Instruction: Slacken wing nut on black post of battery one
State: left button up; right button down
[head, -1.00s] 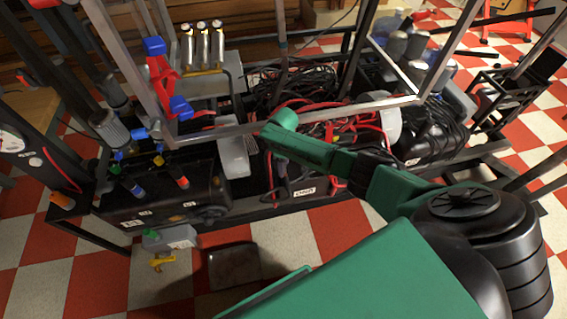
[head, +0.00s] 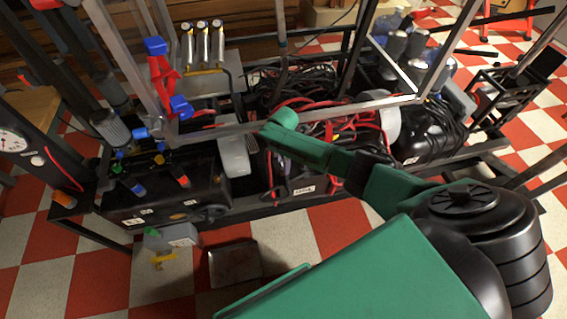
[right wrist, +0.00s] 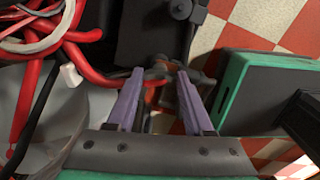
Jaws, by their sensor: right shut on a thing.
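My right gripper (right wrist: 160,76) reaches down in the right wrist view, its two purple fingers on either side of a small dark fitting, which I take for the wing nut (right wrist: 160,70). It is shut on this fitting. A red cable runs up to the fitting, and a dark block, likely the battery (right wrist: 142,38), lies beyond it. In the head view my green right arm comes in from the right, over a black box with a white label (head: 303,190). The label is too small to read. The arm hides the fingertips and post there. My left gripper is not in view.
Metal frame bars (head: 300,122) cross above the work area. Red and black cables (head: 300,85) crowd behind my arm. A black tank (head: 430,135) stands at the right and a black labelled box (head: 165,195) at the left.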

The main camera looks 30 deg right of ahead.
jog(key=shift+s+a+f+n, duration=0.1)
jog(key=shift+a+f+n, duration=0.05)
jog(key=shift+n, duration=0.15)
jog(key=shift+c, duration=1.4)
grip_release()
jog(key=shift+r, duration=0.4)
notch_tip(320, 180, up, 14)
jog(key=p, duration=0.4)
jog(key=shift+f, duration=0.1)
